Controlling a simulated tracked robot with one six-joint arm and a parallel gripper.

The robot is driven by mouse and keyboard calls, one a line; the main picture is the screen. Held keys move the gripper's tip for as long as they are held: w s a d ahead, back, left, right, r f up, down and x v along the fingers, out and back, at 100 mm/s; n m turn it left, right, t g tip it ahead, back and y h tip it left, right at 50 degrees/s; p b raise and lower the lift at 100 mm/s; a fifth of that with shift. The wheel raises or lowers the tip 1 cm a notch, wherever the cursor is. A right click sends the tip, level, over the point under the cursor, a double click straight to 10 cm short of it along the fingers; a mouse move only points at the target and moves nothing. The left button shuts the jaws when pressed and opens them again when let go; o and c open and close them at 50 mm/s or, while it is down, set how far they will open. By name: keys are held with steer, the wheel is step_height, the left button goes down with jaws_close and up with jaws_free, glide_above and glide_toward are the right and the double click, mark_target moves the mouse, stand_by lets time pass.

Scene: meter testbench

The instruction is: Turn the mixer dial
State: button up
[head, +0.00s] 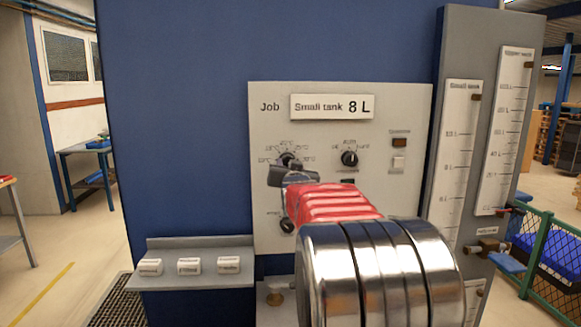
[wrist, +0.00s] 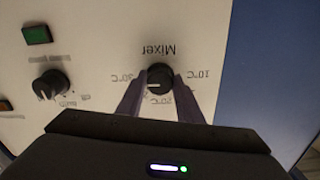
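The mixer dial (wrist: 160,77) is a round black knob on the pale panel, with temperature marks around it. In the wrist view it appears upside down, with a small light mark towards its left side. My gripper (wrist: 160,80) has one finger on each side of the dial, and thin gaps seem to show between fingers and knob. Contact cannot be told for sure. In the head view my gripper (head: 291,177) is at the panel just below the dial (head: 287,160) and hides its lower part. My red and chrome arm covers the panel's lower middle.
A second black knob (head: 349,158) is to the right, with a green button (wrist: 37,34) near it. Another knob (head: 287,226) is below the dial. A job sign (head: 332,107) reads "Small tank 8 L". A shelf (head: 195,281) with white blocks juts out lower left.

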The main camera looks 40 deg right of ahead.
steer(key=c, duration=0.5)
steer(key=shift+s+d, duration=0.1)
steer(key=shift+d, duration=0.3)
steer(key=shift+a+f, duration=0.1)
steer(key=shift+a, duration=0.15)
steer(key=shift+n, duration=0.5)
steer(key=shift+d+f+n, duration=0.1)
steer(key=shift+f+n, duration=0.05)
steer(key=shift+n, duration=8.35)
